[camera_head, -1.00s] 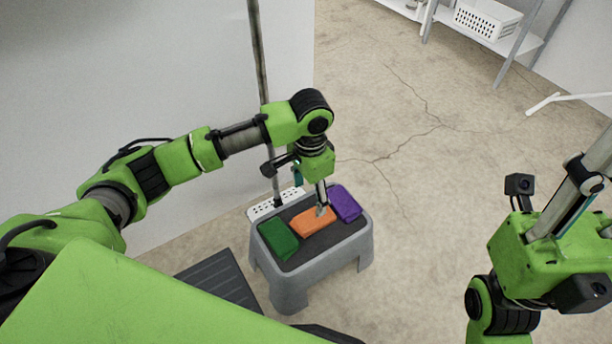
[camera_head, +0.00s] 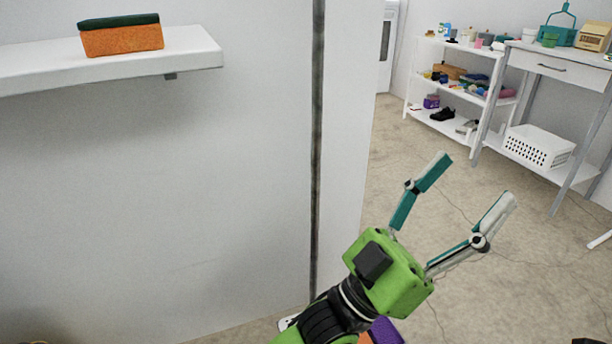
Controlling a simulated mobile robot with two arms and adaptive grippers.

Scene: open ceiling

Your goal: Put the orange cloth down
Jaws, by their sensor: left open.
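My left gripper (camera_head: 470,182) is raised, with its two fingers spread wide and nothing between them. A small corner of the orange cloth (camera_head: 364,339) shows at the bottom edge, below the left wrist. The rest of it is hidden by my arm and cut off by the frame. The purple cloth (camera_head: 387,331) lies right beside it, also partly hidden. The stool under them and the green cloth do not show now. My right gripper's fingers are not in view.
A white wall shelf (camera_head: 195,52) at upper left holds an orange block with a dark green top (camera_head: 122,42). A metal pole (camera_head: 317,150) runs up the wall. White shelving (camera_head: 425,75) and a table with a white basket (camera_head: 538,147) stand at right. Floor between is clear.

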